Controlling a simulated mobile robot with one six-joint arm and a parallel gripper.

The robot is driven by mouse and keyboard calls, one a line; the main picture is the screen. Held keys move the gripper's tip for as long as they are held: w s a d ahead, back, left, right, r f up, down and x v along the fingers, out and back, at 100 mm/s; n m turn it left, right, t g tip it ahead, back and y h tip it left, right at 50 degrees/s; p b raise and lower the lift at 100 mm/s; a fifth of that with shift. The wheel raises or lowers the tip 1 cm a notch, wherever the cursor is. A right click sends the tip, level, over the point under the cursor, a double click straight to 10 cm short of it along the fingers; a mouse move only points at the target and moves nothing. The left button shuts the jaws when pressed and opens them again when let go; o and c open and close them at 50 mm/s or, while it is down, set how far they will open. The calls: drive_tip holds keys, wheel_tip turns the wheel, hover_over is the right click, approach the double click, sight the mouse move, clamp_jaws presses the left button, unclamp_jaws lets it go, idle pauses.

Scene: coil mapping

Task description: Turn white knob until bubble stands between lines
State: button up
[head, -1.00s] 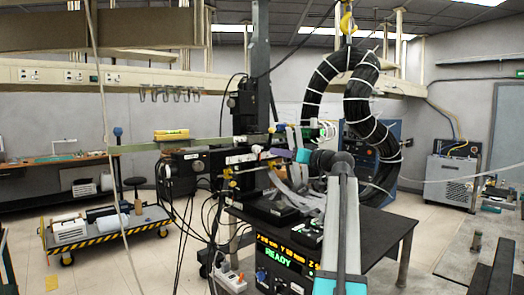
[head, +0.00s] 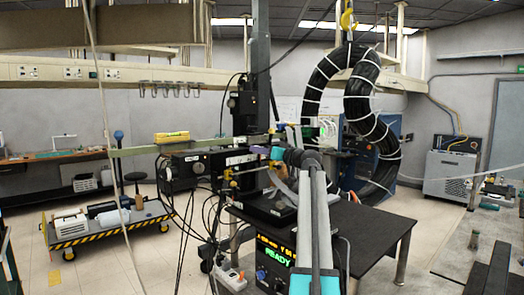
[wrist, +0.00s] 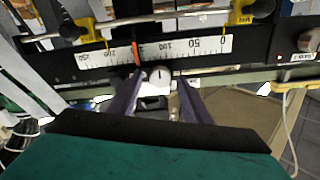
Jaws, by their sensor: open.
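In the wrist view a small white knob (wrist: 159,75) with a dark mark sits just below a white numbered scale (wrist: 165,49). My gripper (wrist: 160,84) is open, with its two purple-grey fingers on either side of the knob. I cannot tell whether either finger touches it. In the head view my gripper (head: 277,153) is at the front of the black apparatus, and the knob cannot be made out there. A yellow bar with a green part (head: 172,137) lies on the long beam (head: 165,147); it may be the level. No bubble or lines can be made out.
A black table (head: 375,232) stands under the apparatus, with a box with a lit READY display (head: 275,254) at its front. Cables (head: 187,230) hang at the left. A large black coil (head: 372,125) hangs behind.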

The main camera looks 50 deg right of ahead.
drive_tip(key=c, duration=1)
drive_tip(key=shift+c, duration=0.2)
drive_tip(key=shift+m+b, duration=0.3)
drive_tip(key=shift+m, duration=0.1)
drive_tip(key=shift+m+b, duration=0.8)
drive_tip(key=shift+m, duration=1.7)
drive_tip(key=o, duration=1)
